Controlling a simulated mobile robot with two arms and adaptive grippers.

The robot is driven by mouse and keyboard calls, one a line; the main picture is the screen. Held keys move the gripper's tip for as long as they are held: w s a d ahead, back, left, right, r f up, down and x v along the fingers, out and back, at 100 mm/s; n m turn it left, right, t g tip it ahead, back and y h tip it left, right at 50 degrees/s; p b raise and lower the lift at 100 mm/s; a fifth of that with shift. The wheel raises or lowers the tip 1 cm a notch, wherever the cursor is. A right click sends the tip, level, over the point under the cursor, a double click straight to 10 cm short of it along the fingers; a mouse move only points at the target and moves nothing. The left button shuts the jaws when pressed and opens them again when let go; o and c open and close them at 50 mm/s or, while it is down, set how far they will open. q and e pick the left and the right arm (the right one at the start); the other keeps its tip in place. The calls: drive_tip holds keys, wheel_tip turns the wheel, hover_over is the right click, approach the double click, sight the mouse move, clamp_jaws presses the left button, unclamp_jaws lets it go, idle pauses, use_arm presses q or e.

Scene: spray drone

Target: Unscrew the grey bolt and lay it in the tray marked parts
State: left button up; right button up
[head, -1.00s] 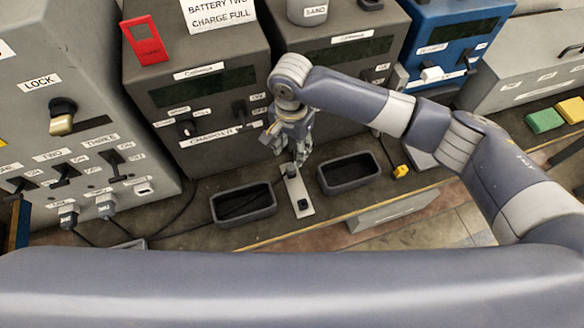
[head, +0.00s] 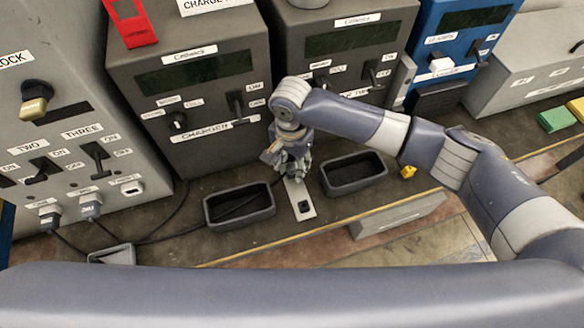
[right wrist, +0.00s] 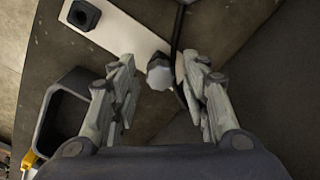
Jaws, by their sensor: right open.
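The light grey, six-sided bolt head (right wrist: 160,75) shows in the right wrist view near one end of a pale plate (right wrist: 130,32). The same plate (head: 299,203) lies between two dark trays in the head view, where my gripper hides the bolt. My right gripper (right wrist: 158,82) is open, with its fingers apart on either side of the bolt head. I cannot tell whether they touch it. The left tray (head: 239,205) and right tray (head: 353,174) look empty of bolts, and no parts marking is readable on either. My left gripper is not in view.
Grey machine boxes (head: 182,85) with switches stand close behind the plate. A black socket (head: 304,207) sits at the plate's near end. A dark cable (right wrist: 178,40) passes close to the bolt. A small yellow object (head: 408,172) lies beside the right tray.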

clamp_jaws()
drive_tip(key=shift+r+n+p, duration=0.15)
drive_tip(key=shift+n+p, duration=0.6)
drive_tip(key=shift+n, duration=0.45)
drive_tip(key=n+p, duration=0.1)
drive_tip(key=n, duration=0.3)
drive_tip(key=shift+n+p, duration=0.3)
drive_tip(key=n+p, duration=0.1)
drive_tip(key=n, duration=0.3)
drive_tip(key=shift+n, duration=1.5)
drive_tip(key=shift+r+p, duration=0.1)
drive_tip(key=shift+p, duration=0.25)
